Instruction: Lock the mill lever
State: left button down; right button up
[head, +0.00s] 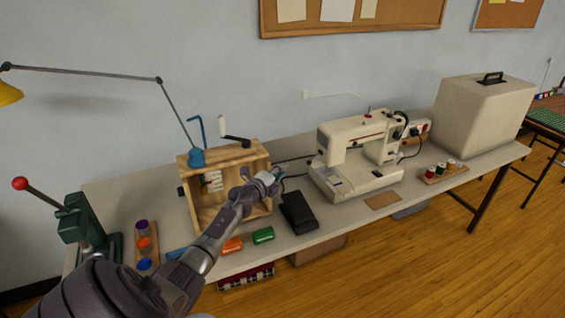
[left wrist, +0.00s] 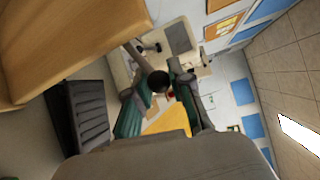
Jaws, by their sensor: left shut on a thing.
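The mill is an open-fronted wooden box (head: 262,163) on the table, with a blue crank piece (head: 197,157) and a black-and-white handle (head: 235,139) on top. My left gripper (head: 269,182) is at the box's right side. In the left wrist view, a rod-like lever (left wrist: 137,55) comes from beside the wooden box (left wrist: 75,45) and ends in a dark round knob (left wrist: 158,82). The left gripper (left wrist: 155,88) has its fingers on both sides of that knob and is shut on it. The knob is hidden in the head view. My right gripper is not in view.
A black pedal (head: 298,212) lies just right of the gripper, with the sewing machine (head: 355,160) beyond it. A green press with a red-knobbed lever (head: 75,220) stands left.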

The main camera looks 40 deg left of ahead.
pick_arm(q)
jog(key=shift+w+a+r, duration=0.1)
jog(key=shift+a+r, duration=0.35)
jog(key=shift+r, duration=0.25)
jog(key=shift+a+r, duration=0.1)
jog(key=shift+r, duration=0.15)
jog(key=shift+w+a+r+p, duration=0.25)
jog(key=shift+a+r+p, duration=0.15)
jog(key=shift+a+r, duration=0.25)
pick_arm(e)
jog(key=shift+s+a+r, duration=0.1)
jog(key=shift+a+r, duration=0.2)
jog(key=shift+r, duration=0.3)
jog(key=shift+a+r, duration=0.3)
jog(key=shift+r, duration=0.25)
pick_arm(q)
jog(key=shift+r+n, duration=0.25)
jog(key=shift+n, duration=0.05)
jog(key=c, duration=1.3)
grip_release()
jog(key=shift+f, duration=0.15)
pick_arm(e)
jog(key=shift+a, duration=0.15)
pick_arm(q)
jog(key=d+v, duration=0.1)
jog(key=v, duration=1.1)
